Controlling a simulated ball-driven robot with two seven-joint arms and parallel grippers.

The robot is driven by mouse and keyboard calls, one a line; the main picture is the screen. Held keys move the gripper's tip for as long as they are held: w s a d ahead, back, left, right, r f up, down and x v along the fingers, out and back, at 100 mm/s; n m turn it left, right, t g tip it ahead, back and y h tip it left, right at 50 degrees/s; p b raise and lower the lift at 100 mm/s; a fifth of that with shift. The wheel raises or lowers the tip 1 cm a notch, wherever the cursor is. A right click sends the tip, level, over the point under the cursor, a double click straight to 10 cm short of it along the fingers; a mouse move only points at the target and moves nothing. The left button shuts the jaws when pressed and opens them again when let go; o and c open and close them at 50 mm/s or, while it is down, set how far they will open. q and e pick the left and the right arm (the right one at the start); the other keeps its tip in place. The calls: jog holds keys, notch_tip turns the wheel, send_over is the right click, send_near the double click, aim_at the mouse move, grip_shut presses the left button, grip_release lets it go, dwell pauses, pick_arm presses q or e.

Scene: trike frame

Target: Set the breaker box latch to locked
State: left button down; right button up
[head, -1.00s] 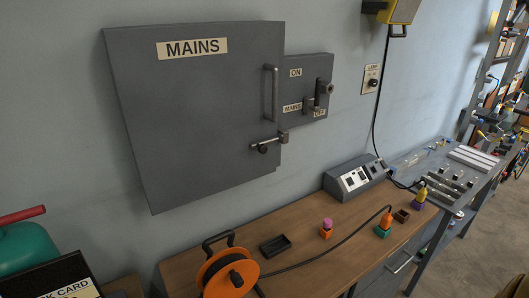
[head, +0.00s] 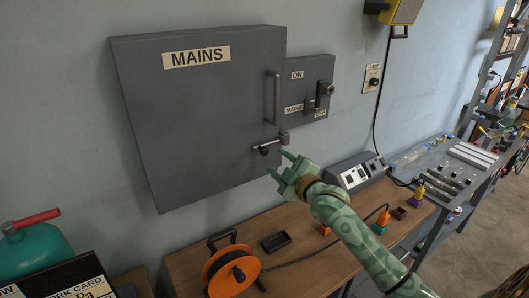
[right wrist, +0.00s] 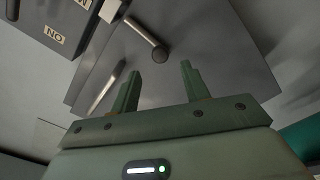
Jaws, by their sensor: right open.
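The grey breaker box (head: 200,120), marked MAINS, hangs on the wall with its door flat against it. Its latch (head: 268,146) is at the door's lower right, a nearly level metal bar with a dark knob, reaching a small block at the door's right edge. My right gripper (head: 278,163) is open and empty, just below the latch and apart from it. In the right wrist view, the latch (right wrist: 145,36) with its round knob lies beyond the open fingers (right wrist: 158,80). My left gripper is not in view.
A vertical door handle (head: 273,97) stands out above the latch. A smaller switch box (head: 318,75) with a lever adjoins on the right. Below is a wooden bench (head: 300,262) with an orange cable reel (head: 218,275), a black tray (head: 275,242) and a grey power unit (head: 345,172).

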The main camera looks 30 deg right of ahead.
aim_at(266, 152)
jog(key=w, duration=0.8)
jog(key=shift+a+b, duration=0.15)
jog(key=shift+b, duration=0.15)
grip_shut()
